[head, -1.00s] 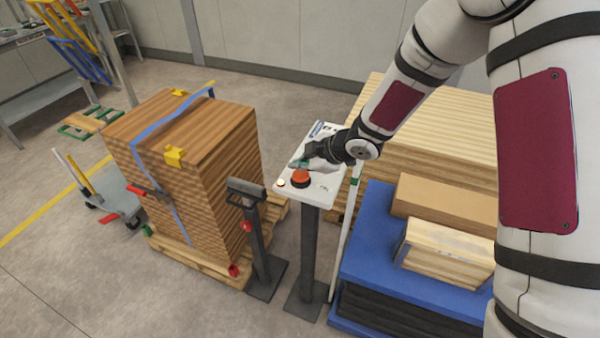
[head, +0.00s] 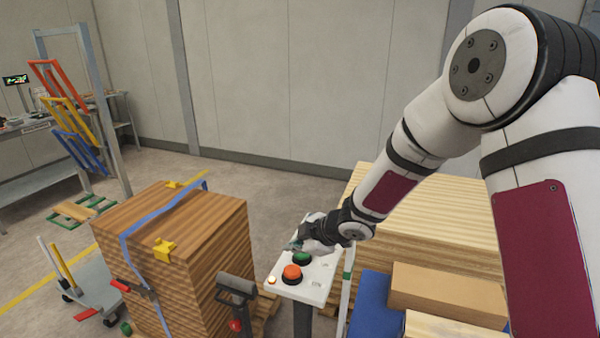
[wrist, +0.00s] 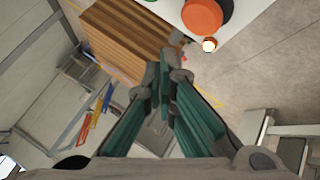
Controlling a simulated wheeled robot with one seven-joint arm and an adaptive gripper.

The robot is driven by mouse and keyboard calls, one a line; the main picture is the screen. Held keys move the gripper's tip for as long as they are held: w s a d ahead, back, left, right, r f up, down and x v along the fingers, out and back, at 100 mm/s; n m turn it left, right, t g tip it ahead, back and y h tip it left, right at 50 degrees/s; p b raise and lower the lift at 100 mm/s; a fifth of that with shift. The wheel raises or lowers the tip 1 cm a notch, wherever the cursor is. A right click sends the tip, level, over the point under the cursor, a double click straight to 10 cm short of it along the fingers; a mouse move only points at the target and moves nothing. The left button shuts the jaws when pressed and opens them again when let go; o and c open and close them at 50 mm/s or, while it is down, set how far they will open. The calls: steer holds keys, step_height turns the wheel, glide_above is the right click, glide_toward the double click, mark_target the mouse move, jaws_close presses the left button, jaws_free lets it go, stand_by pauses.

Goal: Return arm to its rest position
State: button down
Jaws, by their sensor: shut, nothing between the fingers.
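My gripper (head: 294,245) is at the end of my arm, over the far side of a white control panel on a post. In the wrist view its teal fingers (wrist: 165,85) are closed together with nothing between them. The panel (head: 318,290) carries a red button (head: 292,273), a green button (head: 302,257) and a small lit lamp (head: 271,280). The red button also shows in the wrist view (wrist: 203,16), beyond the fingertips. In the head view the gripper is close to the green button; I cannot tell whether they touch.
A strapped stack of wood boards (head: 200,235) stands left of the panel, with a dark post (head: 236,287) between them. Pale timber (head: 440,235), a cardboard-coloured box (head: 447,292) and a blue platform (head: 372,308) lie right. A cart (head: 85,290) and coloured racks (head: 65,105) stand left.

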steer(key=s+d+r+m+t+h, duration=0.1)
steer(key=s+d+r+m+h, duration=0.35)
steer(key=d+r, duration=0.5)
steer(key=s+d+r+m+t+h, duration=0.1)
steer(key=s+d+r+m+h, duration=0.3)
steer(key=d+r, duration=0.55)
steer(key=s+r+m, duration=0.1)
steer(key=s+m, duration=0.2)
steer(key=s, duration=0.5)
steer(key=s+d+r+m+g+y, duration=0.1)
steer(key=s+m, duration=0.3)
steer(key=s, duration=0.4)
steer(key=s+d+r+m+g+y, duration=0.1)
steer(key=s+r+m, duration=0.1)
steer(key=s, duration=0.7)
steer(key=shift+r+m, duration=0.25)
steer(key=shift+m, duration=0.4)
